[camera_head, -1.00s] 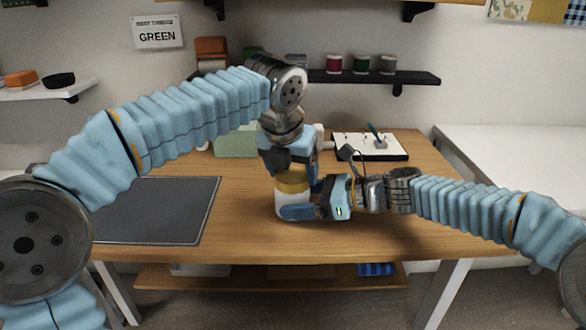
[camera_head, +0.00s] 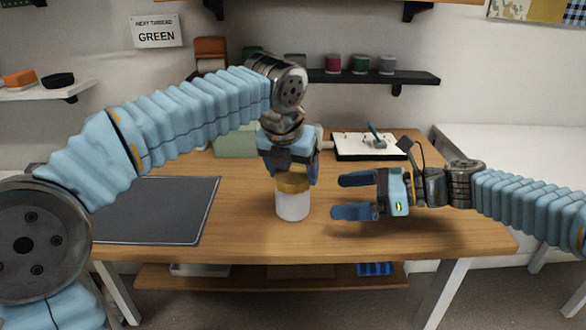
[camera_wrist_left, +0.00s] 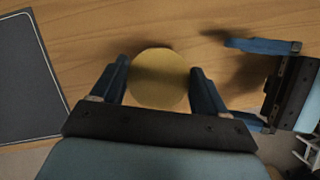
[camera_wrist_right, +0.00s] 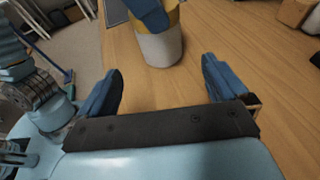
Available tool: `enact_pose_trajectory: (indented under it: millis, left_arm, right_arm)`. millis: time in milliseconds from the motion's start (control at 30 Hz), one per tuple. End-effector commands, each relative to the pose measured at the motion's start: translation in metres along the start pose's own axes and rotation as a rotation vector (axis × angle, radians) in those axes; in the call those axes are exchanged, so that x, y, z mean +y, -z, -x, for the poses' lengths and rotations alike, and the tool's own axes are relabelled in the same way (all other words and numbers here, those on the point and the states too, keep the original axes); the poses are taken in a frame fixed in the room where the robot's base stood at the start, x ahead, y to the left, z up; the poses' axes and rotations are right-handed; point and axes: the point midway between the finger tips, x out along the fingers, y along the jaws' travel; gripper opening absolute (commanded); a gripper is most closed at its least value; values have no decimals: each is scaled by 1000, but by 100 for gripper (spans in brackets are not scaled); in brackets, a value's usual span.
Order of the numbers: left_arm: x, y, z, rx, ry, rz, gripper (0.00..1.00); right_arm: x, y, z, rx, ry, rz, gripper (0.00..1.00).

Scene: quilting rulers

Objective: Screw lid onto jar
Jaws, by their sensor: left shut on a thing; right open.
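A white jar (camera_head: 293,204) stands upright on the table with a gold lid (camera_head: 293,184) on its top. The lid shows as a round gold disc (camera_wrist_left: 160,79) in the left wrist view. My left gripper (camera_head: 290,176) points down from above and is shut on the lid, its fingers at the lid's two sides. Whether the lid sits fully down on the jar I cannot tell. My right gripper (camera_head: 352,196) is open and empty, right of the jar and apart from it. The jar also shows ahead of the open fingers in the right wrist view (camera_wrist_right: 160,47).
A dark mat (camera_head: 160,212) lies on the table (camera_head: 400,228) at left. A green box (camera_head: 236,143) and a white board with small tools (camera_head: 350,147) stand at the back. A shelf with thread spools (camera_head: 361,65) hangs behind. The table's front right is clear.

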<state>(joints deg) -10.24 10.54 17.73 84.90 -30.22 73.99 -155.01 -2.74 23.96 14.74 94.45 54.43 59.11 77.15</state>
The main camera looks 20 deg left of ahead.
Motion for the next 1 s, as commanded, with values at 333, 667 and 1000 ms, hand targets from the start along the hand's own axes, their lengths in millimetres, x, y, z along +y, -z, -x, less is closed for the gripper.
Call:
enact_pose_trajectory:
  millis: [333, 667, 1000]
  left_arm:
    - [1, 0, -1, 1, -1, 1, 45]
    - [0, 0, 0, 1, -1, 0, 100]
    - [0, -1, 22, -4, 1, 0, 100]
  right_arm:
    - [0, 0, 14, 0, -1, 0, 100]
    - [0, 0, 14, 0, -1, 0, 100]
    - [0, 0, 13, 0, -1, 0, 100]
